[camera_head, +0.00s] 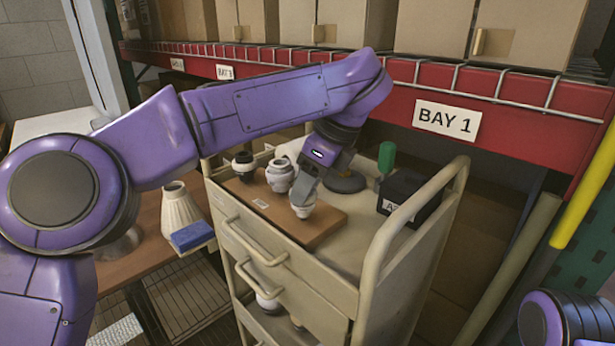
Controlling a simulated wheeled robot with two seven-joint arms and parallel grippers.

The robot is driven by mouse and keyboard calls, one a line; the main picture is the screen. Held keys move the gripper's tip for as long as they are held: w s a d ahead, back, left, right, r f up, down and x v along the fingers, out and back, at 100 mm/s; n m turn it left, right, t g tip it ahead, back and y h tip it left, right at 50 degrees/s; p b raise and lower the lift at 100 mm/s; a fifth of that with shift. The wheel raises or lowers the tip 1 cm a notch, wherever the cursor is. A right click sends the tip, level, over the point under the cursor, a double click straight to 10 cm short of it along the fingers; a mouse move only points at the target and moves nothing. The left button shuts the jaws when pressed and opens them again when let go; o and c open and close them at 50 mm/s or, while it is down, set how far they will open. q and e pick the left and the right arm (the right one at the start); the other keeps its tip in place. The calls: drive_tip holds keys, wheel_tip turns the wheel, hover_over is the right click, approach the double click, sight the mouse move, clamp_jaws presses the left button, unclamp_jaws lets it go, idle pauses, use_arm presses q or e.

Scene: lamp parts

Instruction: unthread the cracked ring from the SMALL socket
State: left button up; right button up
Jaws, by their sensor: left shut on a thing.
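A small whitish socket-like piece (303,210) stands near the front of the brown board on the cart. My left gripper (304,196) comes down over it from above and is shut on its top. The fingers hide that top, so I cannot make out a ring or a crack there. A larger white socket (280,178) stands just behind and to the left, apart from the fingers. A socket with a black top (244,166) stands farther left. My right gripper is out of view.
The brown board (262,204) lies on the beige cart (300,270). A black labelled box (408,197), a green-handled tool (386,160) and a dark round base (345,182) are to the right. The cart's raised handle (408,235) borders that side. A red shelf beam is behind.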

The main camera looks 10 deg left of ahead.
use_arm(q)
drive_tip(key=shift+r+n, duration=0.15)
drive_tip(key=shift+n, duration=0.15)
drive_tip(key=shift+w+r+n+g+p, duration=0.1)
drive_tip(key=shift+n+g+p, duration=0.25)
drive_tip(key=shift+n, duration=0.25)
drive_tip(key=n+g+p, duration=0.1)
drive_tip(key=n, duration=0.2)
drive_tip(key=shift+w, duration=0.1)
drive_tip(key=o, duration=0.6)
drive_tip(key=shift+a+n+g, duration=0.1)
drive_tip(key=shift+n+g, duration=0.15)
drive_tip(key=shift+n, duration=0.05)
drive_tip(key=shift+c, duration=0.2)
drive_tip(key=shift+f, duration=0.2)
drive_tip(key=c, duration=0.6)
drive_tip(key=shift+o, duration=0.2)
drive_tip(key=shift+r+p, duration=0.9)
drive_tip(key=shift+r+p, duration=1.35)
drive_tip(key=shift+r, duration=0.25)
